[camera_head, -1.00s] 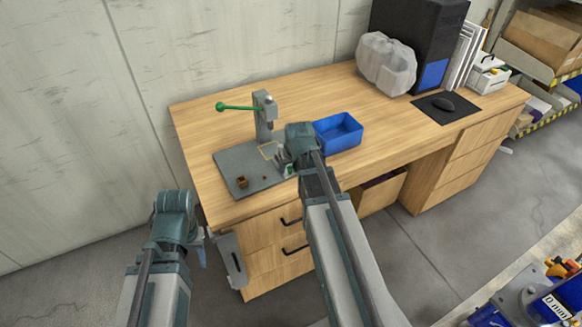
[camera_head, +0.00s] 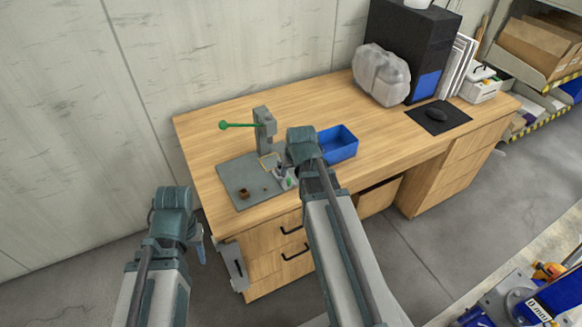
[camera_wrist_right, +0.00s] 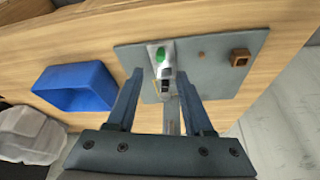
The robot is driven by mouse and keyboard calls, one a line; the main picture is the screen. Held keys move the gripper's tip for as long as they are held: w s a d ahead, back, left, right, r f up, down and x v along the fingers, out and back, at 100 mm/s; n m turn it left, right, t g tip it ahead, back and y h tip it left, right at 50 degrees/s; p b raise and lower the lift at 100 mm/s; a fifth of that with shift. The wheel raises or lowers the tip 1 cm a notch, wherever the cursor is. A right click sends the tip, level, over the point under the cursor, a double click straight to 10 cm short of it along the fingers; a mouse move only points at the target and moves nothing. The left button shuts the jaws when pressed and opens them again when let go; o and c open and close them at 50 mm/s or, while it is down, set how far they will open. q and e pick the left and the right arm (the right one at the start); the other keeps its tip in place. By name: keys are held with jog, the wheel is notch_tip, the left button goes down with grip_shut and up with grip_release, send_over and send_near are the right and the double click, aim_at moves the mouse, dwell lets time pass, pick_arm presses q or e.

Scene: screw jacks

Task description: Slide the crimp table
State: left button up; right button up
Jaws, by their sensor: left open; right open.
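The grey base plate (camera_head: 235,177) lies on the left end of the wooden desk and carries an upright press (camera_head: 264,130) with a green lever. I cannot tell which part is the crimp table. My right gripper (camera_wrist_right: 158,80) is open, its fingers spread either side of the fixture's line, with no clear contact. In the head view its wrist hides most of the fingers. My left gripper (camera_head: 199,247) is open and empty, left of the desk.
A blue bin (camera_head: 338,145) stands right of the plate, close to my right wrist. A small brown block (camera_head: 243,193) lies on the plate. A wrapped bag (camera_head: 381,75), a black computer tower (camera_head: 412,45) and a mouse mat (camera_head: 438,117) are further right. The desk's back strip is clear.

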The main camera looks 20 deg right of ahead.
jog(key=p+v, duration=0.3)
jog(key=v, duration=0.2)
jog(key=shift+r+p, duration=0.1)
jog(key=shift+p, duration=0.2)
jog(key=shift+a, duration=0.1)
jog(key=s+a+n+g, duration=0.1)
jog(key=s+a+n, duration=0.1)
jog(key=s+a, duration=0.2)
jog(key=s+a+f+n+g, duration=0.1)
jog(key=s+a, duration=0.3)
jog(key=a, duration=0.7)
jog(key=s+a+n+g, duration=0.2)
jog(key=s+a, duration=0.3)
jog(key=a, duration=0.3)
jog(key=shift+f+n+g+h, duration=0.3)
jog(key=shift+n+g, duration=0.1)
jog(key=shift+n, duration=0.1)
